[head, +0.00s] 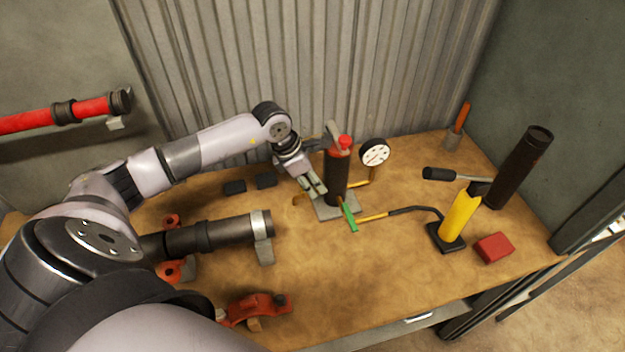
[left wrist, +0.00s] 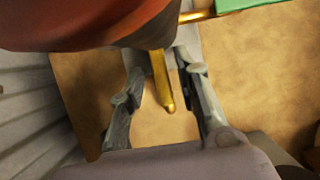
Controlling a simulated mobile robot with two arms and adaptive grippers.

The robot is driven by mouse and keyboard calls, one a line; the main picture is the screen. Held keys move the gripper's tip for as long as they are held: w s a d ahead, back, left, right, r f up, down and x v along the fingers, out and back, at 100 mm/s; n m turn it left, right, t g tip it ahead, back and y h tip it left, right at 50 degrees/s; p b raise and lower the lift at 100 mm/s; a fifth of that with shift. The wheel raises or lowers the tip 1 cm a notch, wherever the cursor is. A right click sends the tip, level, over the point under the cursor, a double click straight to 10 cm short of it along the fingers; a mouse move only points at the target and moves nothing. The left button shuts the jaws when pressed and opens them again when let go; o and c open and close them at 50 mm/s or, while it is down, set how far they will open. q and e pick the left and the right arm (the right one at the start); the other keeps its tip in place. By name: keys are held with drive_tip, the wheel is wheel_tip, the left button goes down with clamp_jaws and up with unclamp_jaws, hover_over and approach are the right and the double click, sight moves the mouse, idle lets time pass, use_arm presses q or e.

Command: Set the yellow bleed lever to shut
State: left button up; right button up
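The riser (head: 336,178) stands upright on the bench as a dark cylinder with a red top and a grey base plate. The yellow bleed lever (left wrist: 161,80) shows in the left wrist view as a yellow bar pointing down the picture. My left gripper (head: 317,187) is beside the riser on its left. Its two fingers are apart, one on each side of the lever, with gaps to both. The lever's upper end is hidden behind a blurred red part (left wrist: 95,22). A small yellow end (head: 297,200) shows left of the fingers in the head view. My right gripper is not in view.
A dial gauge (head: 375,152) and a green handle (head: 350,218) are close to the riser. A hose leads right to a yellow pump (head: 461,214), with a red block (head: 494,247) beside it. A black pipe (head: 205,236) lies left. The front middle bench is clear.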

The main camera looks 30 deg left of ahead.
use_arm(q)
clamp_jaws()
idle(0.6)
